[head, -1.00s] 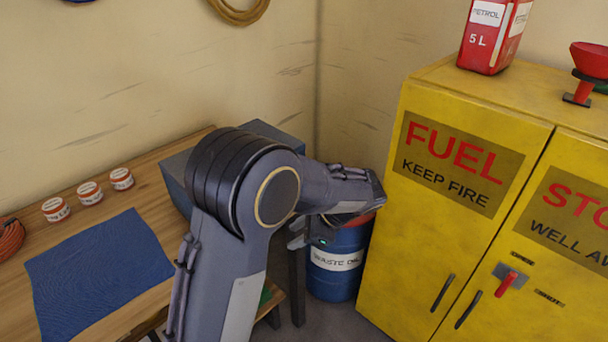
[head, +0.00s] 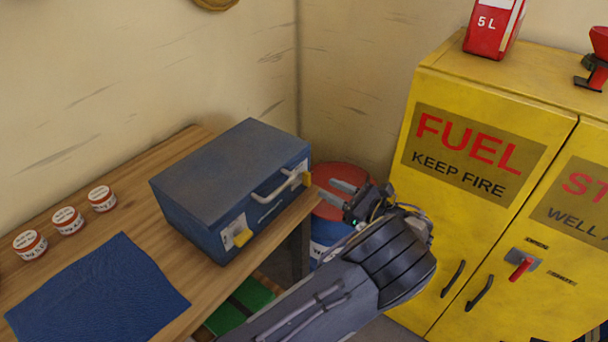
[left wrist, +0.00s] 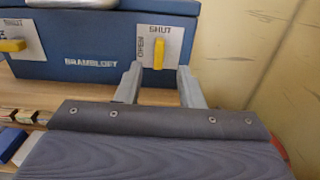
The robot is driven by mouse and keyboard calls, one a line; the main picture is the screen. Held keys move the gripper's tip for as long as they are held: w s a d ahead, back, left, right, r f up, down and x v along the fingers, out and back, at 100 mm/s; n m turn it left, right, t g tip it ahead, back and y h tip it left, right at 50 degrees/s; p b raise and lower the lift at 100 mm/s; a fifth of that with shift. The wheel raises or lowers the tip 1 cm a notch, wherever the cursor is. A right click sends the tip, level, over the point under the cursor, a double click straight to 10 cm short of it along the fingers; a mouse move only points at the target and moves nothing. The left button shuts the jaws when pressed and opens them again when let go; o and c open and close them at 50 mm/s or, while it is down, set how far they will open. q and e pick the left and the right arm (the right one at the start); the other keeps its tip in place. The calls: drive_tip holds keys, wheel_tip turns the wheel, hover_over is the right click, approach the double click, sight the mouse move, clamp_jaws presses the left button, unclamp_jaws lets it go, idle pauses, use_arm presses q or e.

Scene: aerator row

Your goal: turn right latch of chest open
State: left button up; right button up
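The blue chest (head: 215,185) stands closed on the workbench. Its right latch (head: 305,179) is a yellow handle on a pale plate; in the left wrist view this right latch (left wrist: 158,53) stands upright below the word SHUT, with OPEN to its left. The left latch (head: 242,237) is yellow too and lies level in the left wrist view (left wrist: 12,45). My left gripper (head: 327,189) is open and empty, in front of the right latch. In the left wrist view its two fingers (left wrist: 159,70) point at the latch, one to each side, seemingly short of it. My right gripper is out of view.
The wooden bench (head: 128,200) holds a blue cloth (head: 95,295) and several small tins (head: 67,220) left of the chest. A waste oil drum (head: 340,178) stands beyond my left gripper. The yellow fuel cabinet (head: 440,235) stands close on the right.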

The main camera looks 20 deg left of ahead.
sight(310, 179)
use_arm(q)
drive_tip(key=p+x, duration=0.1)
drive_tip(key=x, duration=0.5)
drive_tip(key=shift+w+a, duration=0.1)
drive_tip(key=shift+a, duration=0.3)
clamp_jaws()
